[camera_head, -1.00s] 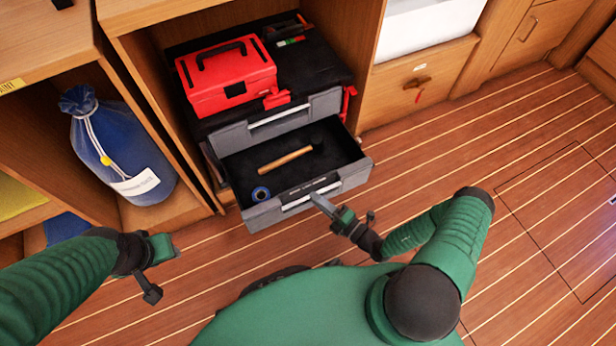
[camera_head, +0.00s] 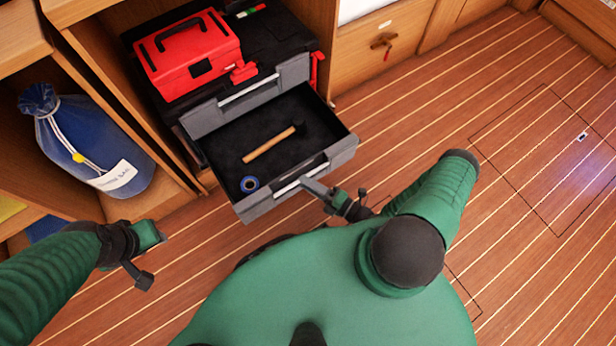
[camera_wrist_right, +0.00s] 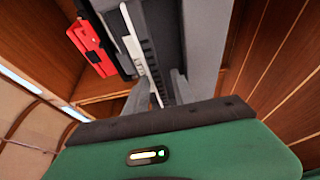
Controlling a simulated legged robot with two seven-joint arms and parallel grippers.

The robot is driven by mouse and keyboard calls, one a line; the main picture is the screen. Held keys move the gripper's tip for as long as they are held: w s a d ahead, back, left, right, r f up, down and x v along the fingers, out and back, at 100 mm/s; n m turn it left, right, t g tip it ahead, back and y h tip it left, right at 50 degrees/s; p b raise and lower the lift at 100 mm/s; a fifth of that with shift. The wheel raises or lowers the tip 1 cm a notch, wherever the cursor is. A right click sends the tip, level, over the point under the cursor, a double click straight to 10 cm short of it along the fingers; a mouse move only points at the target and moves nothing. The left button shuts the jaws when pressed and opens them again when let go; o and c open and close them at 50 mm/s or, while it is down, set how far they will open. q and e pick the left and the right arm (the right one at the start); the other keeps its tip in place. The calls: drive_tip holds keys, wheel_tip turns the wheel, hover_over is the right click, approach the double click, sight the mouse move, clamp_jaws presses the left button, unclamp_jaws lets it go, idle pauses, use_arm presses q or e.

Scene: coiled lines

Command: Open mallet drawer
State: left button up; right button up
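The mallet drawer (camera_head: 340,152) is a grey drawer with a black inside, pulled well out of the cabinet. My right gripper (camera_head: 312,187) is at the handle (camera_head: 290,186) on the drawer front. In the right wrist view its two fingers (camera_wrist_right: 160,93) lie either side of the handle bar; contact is hard to see. My left gripper (camera_head: 158,236) hangs over the floor at left, away from the drawer; its finger gap is unclear.
Another grey drawer (camera_head: 208,118) sits above and behind, slightly out. A red toolbox (camera_head: 190,57) stands on the black unit top. A blue bag (camera_head: 95,150) fills the left compartment. The striped floor (camera_head: 430,105) at right is clear.

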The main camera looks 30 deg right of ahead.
drive_tip(key=shift+o, duration=0.5)
drive_tip(key=shift+w+r, duration=0.1)
drive_tip(key=p+v, duration=0.3)
drive_tip(key=v, duration=1.4)
